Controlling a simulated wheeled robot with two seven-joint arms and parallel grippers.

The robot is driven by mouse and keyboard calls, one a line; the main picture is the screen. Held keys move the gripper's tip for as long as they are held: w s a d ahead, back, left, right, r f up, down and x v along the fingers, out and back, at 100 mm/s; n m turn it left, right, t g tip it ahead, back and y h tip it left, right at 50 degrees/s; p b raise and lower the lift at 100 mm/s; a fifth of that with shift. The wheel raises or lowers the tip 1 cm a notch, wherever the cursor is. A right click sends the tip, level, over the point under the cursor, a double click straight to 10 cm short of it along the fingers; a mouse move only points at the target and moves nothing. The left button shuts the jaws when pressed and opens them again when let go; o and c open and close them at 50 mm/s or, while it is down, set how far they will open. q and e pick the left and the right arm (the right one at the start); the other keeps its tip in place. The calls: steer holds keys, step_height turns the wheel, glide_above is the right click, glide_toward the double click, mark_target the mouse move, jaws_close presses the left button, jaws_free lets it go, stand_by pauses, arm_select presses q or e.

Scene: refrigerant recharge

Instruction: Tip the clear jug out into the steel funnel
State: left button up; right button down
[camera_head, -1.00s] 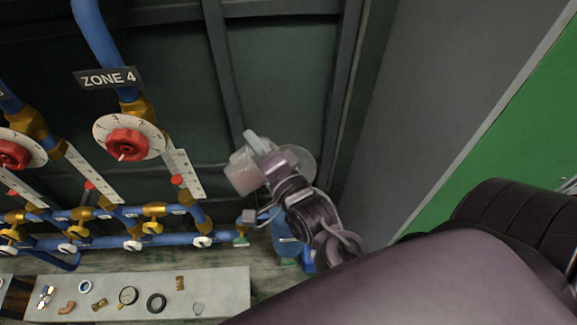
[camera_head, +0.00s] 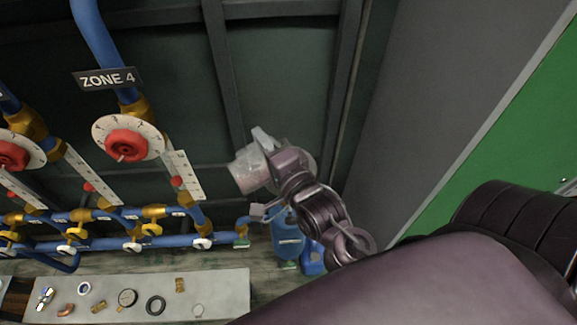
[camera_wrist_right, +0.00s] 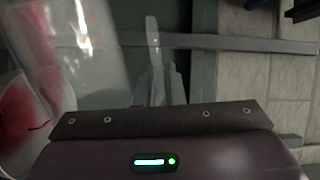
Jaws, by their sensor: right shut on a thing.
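The clear jug (camera_head: 249,171) hangs in front of the dark green wall panel in the head view, looking tilted, with a faint pinkish tint. My right gripper (camera_head: 264,141) is shut on the jug, at its upper right side; the exact grip is partly hidden. In the right wrist view, the see-through jug wall (camera_wrist_right: 95,50) fills the upper left, beside the fingers (camera_wrist_right: 165,85). I cannot make out the steel funnel clearly. My left gripper is not in view.
A blue tank (camera_head: 287,240) stands below my right wrist. Blue pipes (camera_head: 170,241) with valves and red-knobbed dials (camera_head: 127,146) line the left. A grey bench (camera_head: 228,287) with small parts lies at the bottom left. A grey wall (camera_head: 440,90) rises at the right.

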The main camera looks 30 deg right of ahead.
steer(key=shift+d+r+m+p, duration=0.3)
steer(key=shift+d+m+p, duration=0.15)
steer(key=shift+d+m, duration=0.35)
stand_by(0.4)
